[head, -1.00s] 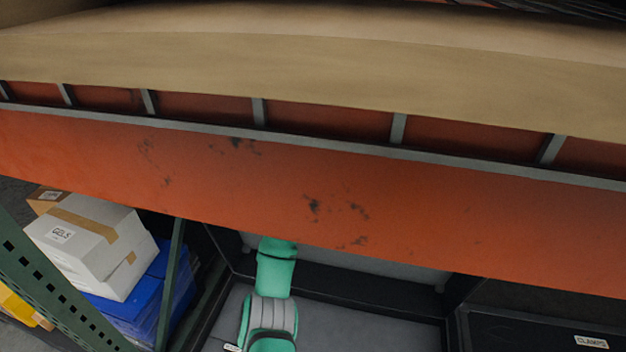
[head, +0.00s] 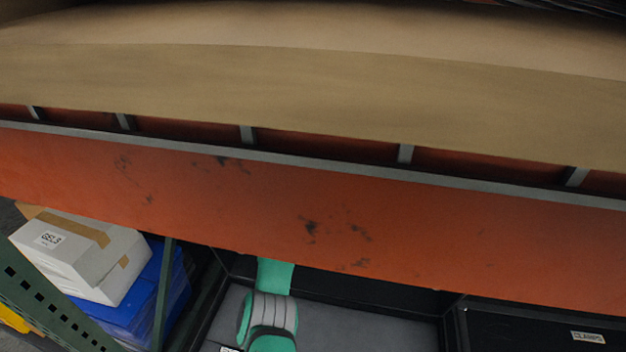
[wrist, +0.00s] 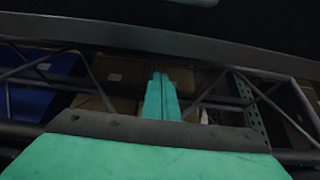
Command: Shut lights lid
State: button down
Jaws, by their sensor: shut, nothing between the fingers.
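A black tote with a grey inside (head: 370,330) stands open below the orange beam in the head view. A small white label at the picture's bottom edge is cut off, so I cannot read whether it says lights. The beam hides the tote's far part and any raised lid. My green arm reaches over the tote and passes behind the beam, which hides my gripper there. In the wrist view my gripper (wrist: 158,76) has its fingers together and empty. A dark panel with a grey edge (wrist: 200,42) spans the top of that view; I cannot tell if it is the lid.
The orange beam (head: 300,225) with brown board (head: 310,90) above it crosses the head view. A closed black case labelled CLAMPS (head: 530,338) lies at right. A white box (head: 85,255) on blue bins (head: 150,295) and a green perforated post (head: 50,305) stand at left.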

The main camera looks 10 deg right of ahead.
jog(key=shift+s+a+f, duration=0.15)
jog(key=shift+s+a, duration=0.25)
jog(key=shift+s, duration=0.45)
jog(key=shift+s+a+f, duration=0.1)
jog(key=shift+s+a, duration=0.3)
jog(key=shift+s, duration=0.4)
